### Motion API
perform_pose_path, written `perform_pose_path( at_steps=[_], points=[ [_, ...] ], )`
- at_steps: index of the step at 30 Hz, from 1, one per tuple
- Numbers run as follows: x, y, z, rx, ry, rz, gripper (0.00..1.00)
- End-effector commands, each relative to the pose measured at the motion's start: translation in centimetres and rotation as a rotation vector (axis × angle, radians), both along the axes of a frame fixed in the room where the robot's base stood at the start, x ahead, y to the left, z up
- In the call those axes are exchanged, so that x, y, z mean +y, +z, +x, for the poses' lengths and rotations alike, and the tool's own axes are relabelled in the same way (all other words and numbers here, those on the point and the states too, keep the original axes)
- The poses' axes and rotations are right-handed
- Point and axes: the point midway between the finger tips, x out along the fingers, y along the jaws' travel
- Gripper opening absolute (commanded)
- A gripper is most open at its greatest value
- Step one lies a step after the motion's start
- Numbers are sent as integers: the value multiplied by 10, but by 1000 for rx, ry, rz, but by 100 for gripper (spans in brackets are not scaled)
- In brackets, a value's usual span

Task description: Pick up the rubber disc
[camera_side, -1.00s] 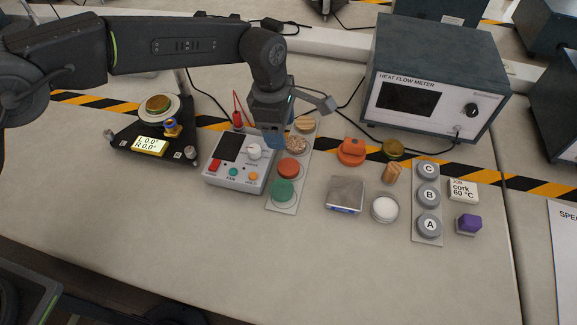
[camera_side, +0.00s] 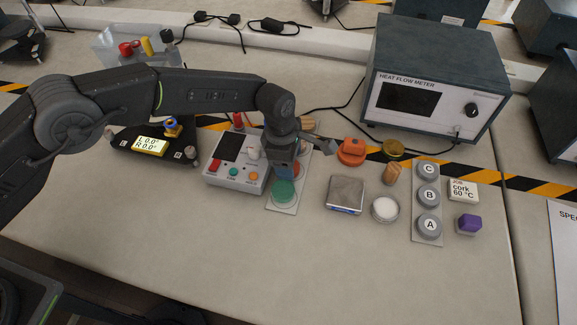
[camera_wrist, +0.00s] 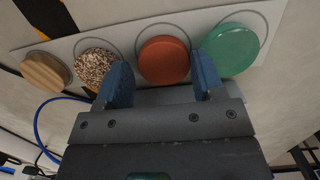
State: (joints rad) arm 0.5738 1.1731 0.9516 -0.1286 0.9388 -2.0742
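Several round discs sit in a row on a light grey strip (camera_wrist: 285,14): a wooden disc (camera_wrist: 46,70), a speckled disc (camera_wrist: 96,66), a red-brown disc (camera_wrist: 164,58) and a green disc (camera_wrist: 230,50). No label shows which is rubber. In the side view the green disc (camera_side: 284,191) is clear, while my gripper (camera_side: 285,168) hides most of the red-brown one. My gripper is open, with blue fingers. In the wrist view my gripper (camera_wrist: 161,64) has its fingers on either side of the red-brown disc, with nothing held. I cannot tell the remaining height.
A control box (camera_side: 237,165) stands close on the left of the strip. A small scale (camera_side: 345,194), a white dish (camera_side: 384,209) and an orange object (camera_side: 351,151) lie to the right. The heat flow meter (camera_side: 437,80) stands behind. The front table area is clear.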

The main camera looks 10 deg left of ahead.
Motion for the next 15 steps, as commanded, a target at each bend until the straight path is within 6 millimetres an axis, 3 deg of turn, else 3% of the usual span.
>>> perform_pose_path(
  at_steps=[1,4,13,15],
  points=[
    [2,-12,-5,16,-4,14,60],
    [3,-12,-5,17,-4,14,60],
    [3,-10,-5,16,-3,13,32],
    [2,-9,-5,15,-3,13,30]
  ],
)
